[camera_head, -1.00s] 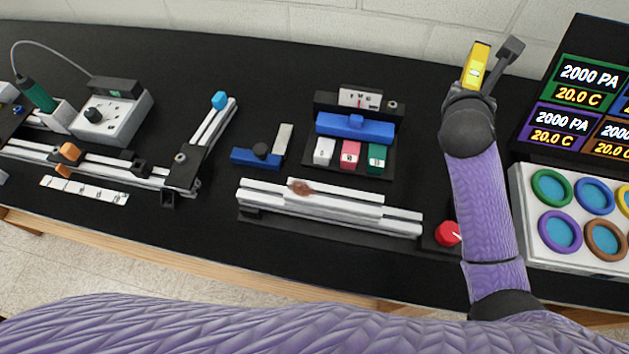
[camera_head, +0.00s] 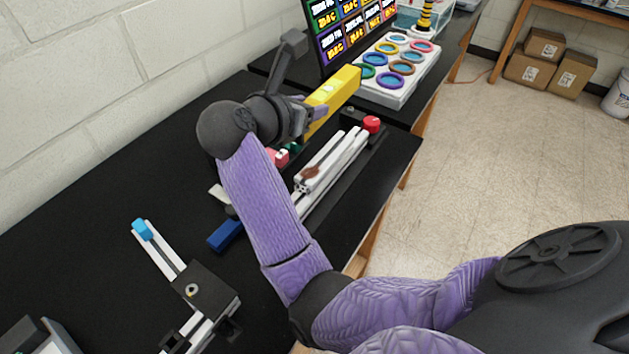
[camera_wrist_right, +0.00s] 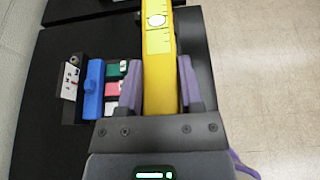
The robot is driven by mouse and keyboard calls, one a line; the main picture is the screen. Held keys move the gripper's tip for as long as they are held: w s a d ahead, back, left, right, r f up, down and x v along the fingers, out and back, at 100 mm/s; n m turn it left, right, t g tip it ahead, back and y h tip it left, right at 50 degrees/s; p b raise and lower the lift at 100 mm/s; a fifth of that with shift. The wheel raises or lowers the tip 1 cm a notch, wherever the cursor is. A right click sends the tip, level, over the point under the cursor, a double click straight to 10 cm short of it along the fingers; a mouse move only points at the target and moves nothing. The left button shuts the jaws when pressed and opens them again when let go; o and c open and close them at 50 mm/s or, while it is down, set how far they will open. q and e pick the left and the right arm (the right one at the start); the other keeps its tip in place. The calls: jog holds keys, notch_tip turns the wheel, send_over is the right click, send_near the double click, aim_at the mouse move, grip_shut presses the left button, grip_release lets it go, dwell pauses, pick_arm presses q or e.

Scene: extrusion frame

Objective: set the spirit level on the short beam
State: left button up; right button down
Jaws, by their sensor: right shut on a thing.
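The spirit level is a long yellow bar (camera_head: 334,95) with a pale vial; in the right wrist view it (camera_wrist_right: 160,45) runs lengthwise away from me. My right gripper (camera_head: 308,118) is shut on it and holds it above the bench, away from the frame. In the right wrist view both purple fingers (camera_wrist_right: 160,88) press its sides. The short beam (camera_head: 168,262) is a pale slotted extrusion at lower left, with a blue end piece (camera_head: 143,230) and a black corner plate (camera_head: 205,290). Nothing lies on it. My left gripper is out of view.
A pale slide rail (camera_head: 345,152) with a red knob (camera_head: 371,123) lies beyond my right forearm. A blue block (camera_head: 225,236) sits between it and the short beam. A box of colored rings (camera_head: 425,62) and a screen stand farther off. A wall borders the left.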

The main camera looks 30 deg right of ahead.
notch_tip(320, 180, down, 10)
jog(key=shift+d+f+b, duration=0.1)
jog(key=shift+d+b, duration=0.05)
jog(key=shift+b, duration=0.5)
jog(key=shift+s+f+b, duration=0.1)
jog(key=shift+f+b, duration=0.15)
jog(key=shift+b, duration=0.05)
jog(key=shift+f, duration=0.25)
jog(key=shift+c, duration=1.2)
grip_release()
jog(key=shift+r, duration=0.1)
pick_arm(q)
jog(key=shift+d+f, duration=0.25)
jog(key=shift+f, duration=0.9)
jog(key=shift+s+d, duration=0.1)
